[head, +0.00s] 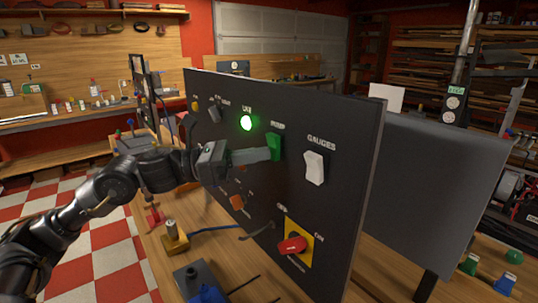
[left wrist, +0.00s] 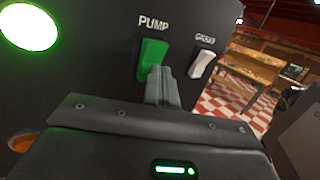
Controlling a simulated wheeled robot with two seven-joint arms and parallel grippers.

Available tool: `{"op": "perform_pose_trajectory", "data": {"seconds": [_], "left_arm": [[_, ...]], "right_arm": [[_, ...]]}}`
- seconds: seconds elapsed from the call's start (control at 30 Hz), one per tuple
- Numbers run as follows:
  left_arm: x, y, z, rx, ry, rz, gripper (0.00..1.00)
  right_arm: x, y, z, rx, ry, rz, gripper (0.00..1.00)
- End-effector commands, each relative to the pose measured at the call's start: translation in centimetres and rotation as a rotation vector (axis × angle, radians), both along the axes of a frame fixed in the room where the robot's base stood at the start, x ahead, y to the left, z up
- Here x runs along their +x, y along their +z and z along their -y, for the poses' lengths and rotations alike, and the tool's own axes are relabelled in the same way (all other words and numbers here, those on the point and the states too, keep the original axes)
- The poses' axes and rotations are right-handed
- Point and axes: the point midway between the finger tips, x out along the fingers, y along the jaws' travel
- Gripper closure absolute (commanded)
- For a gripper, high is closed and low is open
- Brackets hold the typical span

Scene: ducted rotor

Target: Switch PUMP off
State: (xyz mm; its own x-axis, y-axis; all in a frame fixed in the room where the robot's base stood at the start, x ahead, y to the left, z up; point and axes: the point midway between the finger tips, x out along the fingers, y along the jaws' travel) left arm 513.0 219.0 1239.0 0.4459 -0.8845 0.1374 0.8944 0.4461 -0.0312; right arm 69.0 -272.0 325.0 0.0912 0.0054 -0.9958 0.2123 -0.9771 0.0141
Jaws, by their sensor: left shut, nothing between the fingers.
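The PUMP switch is a green rocker (head: 274,146) on an upright black panel (head: 345,125). It also shows in the left wrist view (left wrist: 152,54), under the label PUMP. A round green lamp (head: 246,122) glows to its left in the head view. My left gripper (head: 268,154) is shut and empty, with its fingertips at the rocker's lower part. I cannot tell if they touch it. The fingertips (left wrist: 161,75) hide the rocker's lower end in the left wrist view. My right gripper is not in view.
A white GAUGES rocker (head: 314,167) sits right of PUMP. A red rotary knob (head: 292,245) on a yellow plate is below. Orange and grey controls lie left and below. A wooden bench (head: 225,252) carries the panel, and a grey panel (head: 430,180) stands behind right.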

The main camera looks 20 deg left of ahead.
Motion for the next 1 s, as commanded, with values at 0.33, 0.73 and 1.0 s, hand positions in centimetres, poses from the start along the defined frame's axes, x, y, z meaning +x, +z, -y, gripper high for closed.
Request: {"op": "perform_pose_trajectory", "data": {"seconds": [0.33, 0.73, 1.0], "left_arm": [[0.1, 0.0, 0.0, 0.000, 0.000, 0.000, 1.00], [-1.1, 0.5, -0.6, 0.000, 0.000, 0.001, 1.00], [-1.3, 0.7, -0.7, -0.001, 0.000, 0.000, 1.00]], "right_arm": [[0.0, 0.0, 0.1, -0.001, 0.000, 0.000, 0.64], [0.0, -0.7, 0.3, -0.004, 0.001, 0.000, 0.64], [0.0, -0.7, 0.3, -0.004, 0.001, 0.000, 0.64]]}}
